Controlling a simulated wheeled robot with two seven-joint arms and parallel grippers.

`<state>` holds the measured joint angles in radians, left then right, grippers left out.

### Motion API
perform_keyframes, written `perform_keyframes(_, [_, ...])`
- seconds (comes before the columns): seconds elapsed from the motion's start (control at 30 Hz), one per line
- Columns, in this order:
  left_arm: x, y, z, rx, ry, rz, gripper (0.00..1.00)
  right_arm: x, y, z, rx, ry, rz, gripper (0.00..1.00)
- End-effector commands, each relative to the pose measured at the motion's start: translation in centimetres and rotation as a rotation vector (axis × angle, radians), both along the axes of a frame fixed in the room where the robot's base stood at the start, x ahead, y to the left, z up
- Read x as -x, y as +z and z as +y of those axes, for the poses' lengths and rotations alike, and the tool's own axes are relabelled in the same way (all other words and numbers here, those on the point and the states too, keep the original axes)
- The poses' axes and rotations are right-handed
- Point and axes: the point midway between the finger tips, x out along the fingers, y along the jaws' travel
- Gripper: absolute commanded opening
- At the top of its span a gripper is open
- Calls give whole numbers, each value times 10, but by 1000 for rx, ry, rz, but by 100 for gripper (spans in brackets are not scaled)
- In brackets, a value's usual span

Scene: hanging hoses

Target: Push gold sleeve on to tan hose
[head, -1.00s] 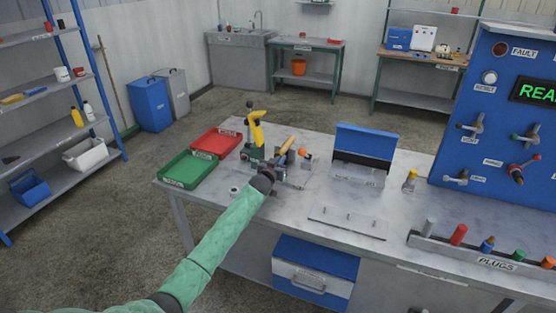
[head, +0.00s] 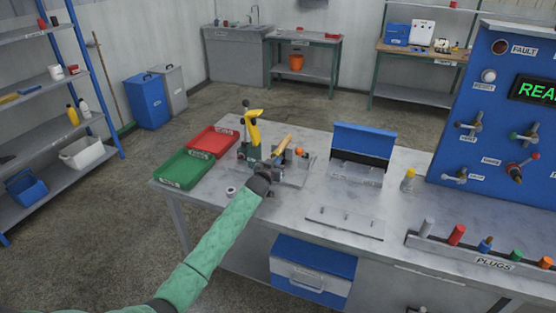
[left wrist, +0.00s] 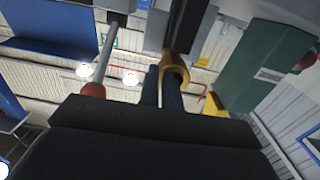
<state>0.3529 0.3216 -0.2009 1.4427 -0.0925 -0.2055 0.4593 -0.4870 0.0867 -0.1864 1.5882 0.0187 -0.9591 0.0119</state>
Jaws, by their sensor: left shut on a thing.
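The gold sleeve (left wrist: 177,76) shows in the left wrist view as a short hollow tube, its near end open toward the camera. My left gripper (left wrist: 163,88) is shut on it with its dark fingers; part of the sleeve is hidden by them. In the head view the same gripper (head: 264,178) is at the near side of the bench fixture, and the sleeve is too small to make out. A tan, slanted cylinder that looks like the tan hose (head: 284,143) stands at the fixture. I cannot tell whether sleeve and hose overlap. My right gripper is not in view.
The fixture has a yellow handle (head: 253,132) and an orange knob (head: 299,151). A green tray (head: 183,169) and a red tray (head: 212,141) lie left of it. An open blue-lidded case (head: 362,141) stands right. A plug rack (head: 480,252) lines the front right.

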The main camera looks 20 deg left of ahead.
Motion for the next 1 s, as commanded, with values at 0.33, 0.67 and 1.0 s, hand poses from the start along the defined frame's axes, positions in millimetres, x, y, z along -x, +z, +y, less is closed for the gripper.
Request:
perform_keyframes(0.33, [12,2,-1,1,-2,-2,0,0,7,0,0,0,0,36])
perform_keyframes(0.67, [23,-1,-1,1,-2,1,0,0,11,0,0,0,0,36])
perform_keyframes(1.0, [29,-1,-1,0,-2,0,0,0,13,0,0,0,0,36])
